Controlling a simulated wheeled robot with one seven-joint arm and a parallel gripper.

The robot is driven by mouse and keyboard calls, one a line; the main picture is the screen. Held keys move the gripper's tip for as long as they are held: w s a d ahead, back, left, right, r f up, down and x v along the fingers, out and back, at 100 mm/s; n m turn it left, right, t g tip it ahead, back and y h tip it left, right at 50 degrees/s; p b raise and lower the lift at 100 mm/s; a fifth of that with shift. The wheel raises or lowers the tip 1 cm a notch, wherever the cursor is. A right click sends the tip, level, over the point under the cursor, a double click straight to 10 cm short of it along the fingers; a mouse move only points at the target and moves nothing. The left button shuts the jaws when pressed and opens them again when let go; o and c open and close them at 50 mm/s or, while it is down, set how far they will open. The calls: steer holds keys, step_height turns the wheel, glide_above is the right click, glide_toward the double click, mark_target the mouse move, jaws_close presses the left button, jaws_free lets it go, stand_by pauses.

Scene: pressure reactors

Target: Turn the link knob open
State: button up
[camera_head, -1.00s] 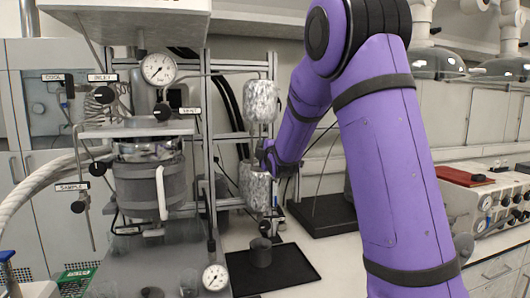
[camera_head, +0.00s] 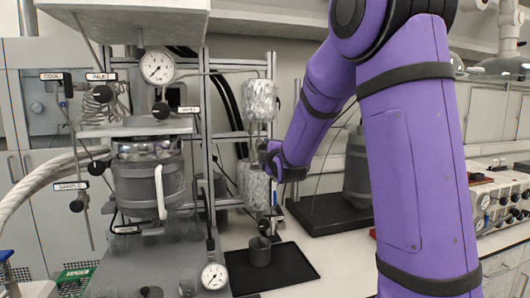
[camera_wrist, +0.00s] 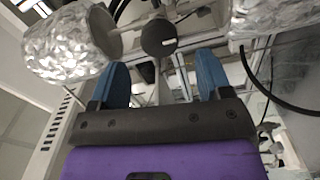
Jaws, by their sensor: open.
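A round dark knob (camera_wrist: 158,38) with a pale mark shows in the wrist view, between two foil-wrapped cylinders. It is likely the link knob, but I can read no link label. My gripper (camera_wrist: 163,62) is open, with its two blue fingers apart and nothing between them. The knob appears just beyond the fingertips, roughly centred between them. In the head view my gripper (camera_head: 270,158) is beside the gap between the upper foil cylinder (camera_head: 260,100) and the lower foil cylinder (camera_head: 253,184). There the knob cannot be made out behind my gripper.
The reactor vessel (camera_head: 148,188) and its frame stand left, with knobs labelled cool, inlet, vent and sample. A pressure gauge (camera_head: 157,68) is above it. A black tray (camera_head: 290,270) holds a dark cup (camera_head: 260,252) below. A hose (camera_wrist: 270,95) crosses right in the wrist view.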

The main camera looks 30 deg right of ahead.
steer(key=v, duration=0.5)
steer(key=shift+s, duration=0.2)
stand_by(0.3)
